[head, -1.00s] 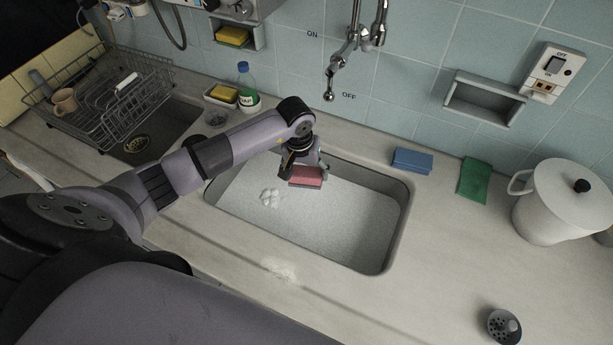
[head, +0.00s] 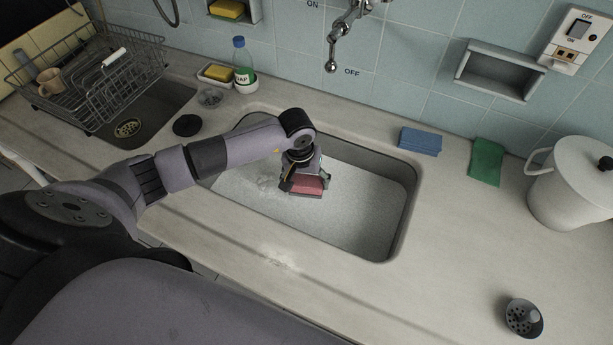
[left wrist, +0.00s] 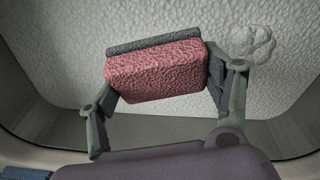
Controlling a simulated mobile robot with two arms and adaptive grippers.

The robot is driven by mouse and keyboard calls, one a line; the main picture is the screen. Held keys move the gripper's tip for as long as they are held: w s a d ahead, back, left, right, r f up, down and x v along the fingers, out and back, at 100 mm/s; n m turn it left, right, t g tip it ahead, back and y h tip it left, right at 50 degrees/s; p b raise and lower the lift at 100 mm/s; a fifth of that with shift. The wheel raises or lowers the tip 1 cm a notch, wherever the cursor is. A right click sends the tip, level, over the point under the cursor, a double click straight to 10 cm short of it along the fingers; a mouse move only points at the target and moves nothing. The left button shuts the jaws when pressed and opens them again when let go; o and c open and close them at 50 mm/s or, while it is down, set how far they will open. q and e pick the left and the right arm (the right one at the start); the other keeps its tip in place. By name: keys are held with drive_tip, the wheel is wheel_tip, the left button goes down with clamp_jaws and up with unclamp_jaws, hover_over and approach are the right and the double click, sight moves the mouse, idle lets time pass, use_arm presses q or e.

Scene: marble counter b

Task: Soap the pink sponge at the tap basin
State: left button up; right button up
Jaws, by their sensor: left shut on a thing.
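The pink sponge (head: 305,185) with a dark grey layer is held by my left gripper (head: 302,178), over the tap basin (head: 407,215). The left wrist view shows the sponge (left wrist: 155,80) between the two fingers of the left gripper (left wrist: 168,88). The basin is filled with a pale, grainy white surface. Whether the sponge touches it is unclear. A clump of white foam (left wrist: 252,42) shows beside the right finger in the left wrist view. The tap (head: 335,50) hangs behind the basin. A soap bottle (head: 243,62) stands at the back left. My right gripper is out of view.
A blue sponge (head: 420,141) and a green cloth (head: 487,162) lie right of the basin. A white pot (head: 570,185) stands at the far right. A wire dish rack (head: 95,85) is at the left. The front right counter is mostly clear, with a drain strainer (head: 523,318).

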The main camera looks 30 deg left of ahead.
use_arm(q)
drive_tip(key=shift+s+d+f+b, duration=0.25)
drive_tip(key=shift+s+f+b, duration=0.1)
drive_tip(key=shift+f+b, duration=0.95)
drive_tip(key=shift+s+d+f+b, duration=0.35)
drive_tip(key=shift+f+b, duration=0.6)
drive_tip(key=shift+f, duration=0.6)
drive_tip(key=shift+s+d+f+b, duration=0.15)
drive_tip(key=shift+s+f+b, duration=0.25)
drive_tip(key=shift+f+b, duration=0.9)
drive_tip(key=shift+f, duration=0.1)
drive_tip(key=shift+w+a+r+p, duration=0.2)
drive_tip(key=shift+r+p, duration=0.25)
drive_tip(key=shift+r, duration=0.45)
drive_tip(key=shift+w+a+r+p, duration=0.1)
drive_tip(key=shift+w+r+p, duration=0.25)
drive_tip(key=shift+r, duration=0.5)
drive_tip(key=shift+w+a+r+p, duration=0.15)
drive_tip(key=shift+r+p, duration=0.35)
drive_tip(key=shift+r, duration=0.4)
drive_tip(key=shift+w+a+r+p, duration=0.35)
drive_tip(key=shift+w+r+p, duration=0.3)
drive_tip(key=shift+r, duration=1.4)
drive_tip(key=shift+w+a+r+p, duration=0.4)
drive_tip(key=shift+r+p, duration=0.5)
drive_tip(key=shift+r, duration=1.2)
drive_tip(key=shift+w+a+r+p, duration=0.3)
drive_tip(key=shift+w+r+p, duration=0.35)
drive_tip(key=shift+r, duration=1.4)
drive_tip(key=shift+s, duration=0.1)
